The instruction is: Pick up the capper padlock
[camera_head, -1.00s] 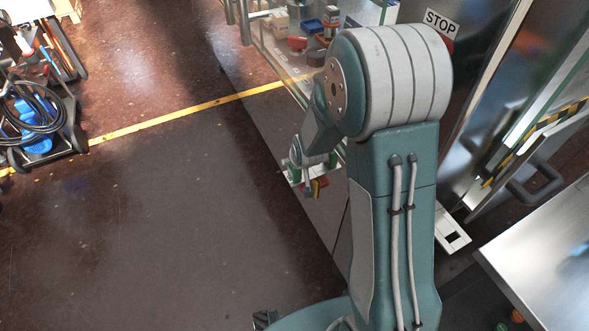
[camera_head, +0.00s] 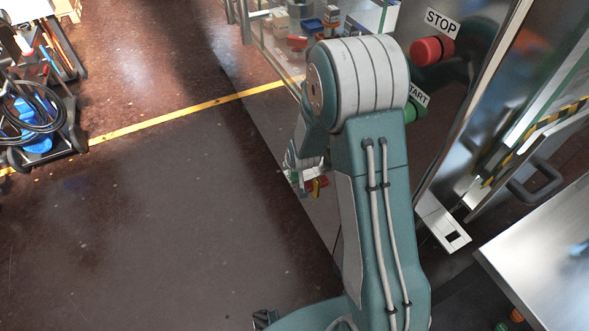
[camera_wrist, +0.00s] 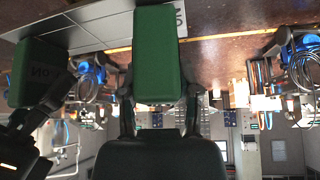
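A small red and yellow item (camera_head: 318,187) shows just left of my arm in the head view, low by the glass cabinet. It is too small to tell whether it is the capper padlock. My wrist end lies close beside it, partly behind my arm. In the wrist view my gripper (camera_wrist: 158,100) has dark links on both sides of a green block. I cannot tell whether the block is part of the gripper or something between its fingers. A similar green block (camera_wrist: 42,70) with dark links shows at left, apparently a reflection. No padlock shows clearly.
A red button (camera_head: 432,50) under a STOP sign (camera_head: 442,23) and a green button (camera_head: 415,111) by a START sign stand right of my arm. A metal table (camera_head: 545,260) is at lower right. A cart with cables (camera_head: 35,115) stands left. The floor between is clear.

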